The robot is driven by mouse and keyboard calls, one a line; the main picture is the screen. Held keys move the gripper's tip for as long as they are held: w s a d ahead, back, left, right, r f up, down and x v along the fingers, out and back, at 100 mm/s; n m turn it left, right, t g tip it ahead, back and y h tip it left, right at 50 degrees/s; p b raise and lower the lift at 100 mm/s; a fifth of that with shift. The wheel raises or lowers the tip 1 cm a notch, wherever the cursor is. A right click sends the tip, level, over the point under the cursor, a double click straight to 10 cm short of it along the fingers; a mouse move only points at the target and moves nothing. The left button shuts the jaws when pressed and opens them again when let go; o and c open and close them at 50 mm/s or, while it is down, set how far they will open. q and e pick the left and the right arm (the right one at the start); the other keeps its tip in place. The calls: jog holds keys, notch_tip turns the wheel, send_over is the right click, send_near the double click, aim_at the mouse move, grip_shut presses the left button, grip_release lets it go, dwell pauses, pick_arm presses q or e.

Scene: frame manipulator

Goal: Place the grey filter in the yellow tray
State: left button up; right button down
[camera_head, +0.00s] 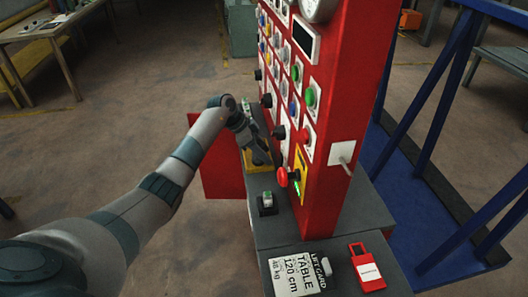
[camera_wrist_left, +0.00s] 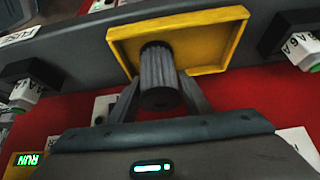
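The grey filter (camera_wrist_left: 158,68) is a ribbed cylinder with a round end facing the left wrist camera. My left gripper (camera_wrist_left: 160,82) has a finger on each side of it, and both appear to touch it. The filter's far end overlaps the yellow tray (camera_wrist_left: 215,28) in this view; I cannot tell whether it touches the tray floor. In the head view, the left gripper (camera_head: 258,146) is over the yellow tray (camera_head: 249,166) on the grey ledge, and the fingers and filter are too small and dark to separate. My right gripper is not in view.
A red control panel (camera_head: 345,80) with buttons and knobs rises close to the right of the gripper. A small module with a green top (camera_head: 267,203) stands on the ledge nearer me. A label plate (camera_head: 296,273) and a red tag (camera_head: 367,268) lie in front.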

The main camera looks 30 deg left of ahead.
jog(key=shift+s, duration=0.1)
pick_arm(q)
jog(key=shift+s+a+r, duration=0.1)
jog(key=shift+a+r, duration=0.1)
jog(key=shift+r, duration=0.2)
jog(key=b+v, duration=0.2)
jog(key=v, duration=0.9)
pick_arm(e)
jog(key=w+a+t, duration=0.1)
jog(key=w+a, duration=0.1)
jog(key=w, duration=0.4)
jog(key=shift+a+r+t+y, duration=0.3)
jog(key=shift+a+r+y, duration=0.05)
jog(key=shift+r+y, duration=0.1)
pick_arm(q)
jog(key=shift+s+r, duration=0.15)
